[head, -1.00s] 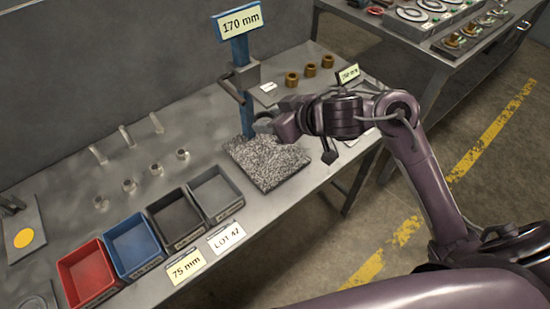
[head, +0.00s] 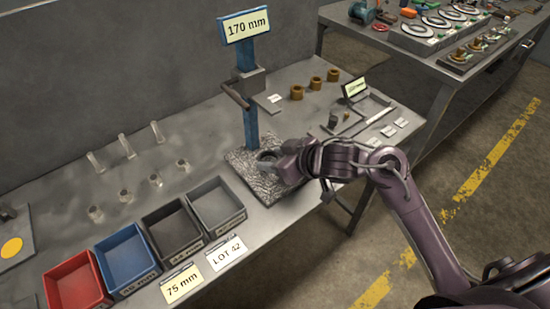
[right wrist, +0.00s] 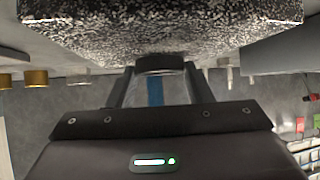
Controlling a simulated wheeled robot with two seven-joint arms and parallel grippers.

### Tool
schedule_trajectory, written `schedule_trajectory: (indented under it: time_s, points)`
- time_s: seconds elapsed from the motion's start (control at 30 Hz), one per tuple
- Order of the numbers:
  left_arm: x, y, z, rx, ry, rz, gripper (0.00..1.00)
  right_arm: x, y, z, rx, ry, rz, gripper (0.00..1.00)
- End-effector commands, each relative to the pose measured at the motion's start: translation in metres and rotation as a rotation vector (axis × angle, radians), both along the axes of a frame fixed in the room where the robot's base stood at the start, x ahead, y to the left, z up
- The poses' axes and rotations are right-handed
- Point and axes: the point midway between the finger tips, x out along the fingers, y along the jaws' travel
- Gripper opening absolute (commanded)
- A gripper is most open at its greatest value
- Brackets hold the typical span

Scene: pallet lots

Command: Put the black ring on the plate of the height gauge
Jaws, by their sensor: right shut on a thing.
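The height gauge has a blue column (head: 250,120) with a "170 mm" sign (head: 246,25), a grey slide with an arm, and a speckled stone plate (head: 248,180) at its foot. My right gripper (head: 272,160) is shut on the black ring (head: 265,156), over the plate in front of the column. In the right wrist view the ring (right wrist: 160,63) sits between the fingertips, close to the speckled plate (right wrist: 160,35). I cannot tell whether the ring touches the plate. My left gripper is out of view.
Red, blue, black and grey bins (head: 217,204) stand along the front edge, left of the plate. Several clear and metal pieces (head: 126,196) stand behind them. Brass rings (head: 315,83) and a tray (head: 371,104) lie right of the gauge. Another loaded table (head: 400,45) stands behind.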

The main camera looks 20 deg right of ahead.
Motion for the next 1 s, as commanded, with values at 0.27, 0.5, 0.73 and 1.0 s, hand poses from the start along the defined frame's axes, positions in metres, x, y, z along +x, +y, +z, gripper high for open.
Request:
schedule_trajectory:
  time_s: [0.27,0.5,0.73,1.0]
  points:
    - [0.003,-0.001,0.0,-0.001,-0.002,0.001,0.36,0.0,0.0,-0.003,-0.001,0.001,0.0,0.68]
    - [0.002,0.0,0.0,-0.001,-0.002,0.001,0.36,0.0,0.0,-0.002,-0.001,0.001,0.0,0.68]
    - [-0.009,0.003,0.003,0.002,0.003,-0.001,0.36,-0.014,-0.009,0.014,-0.002,0.0,0.0,0.68]
    - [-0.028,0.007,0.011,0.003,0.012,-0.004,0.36,-0.056,-0.035,0.047,-0.003,0.001,0.0,0.68]
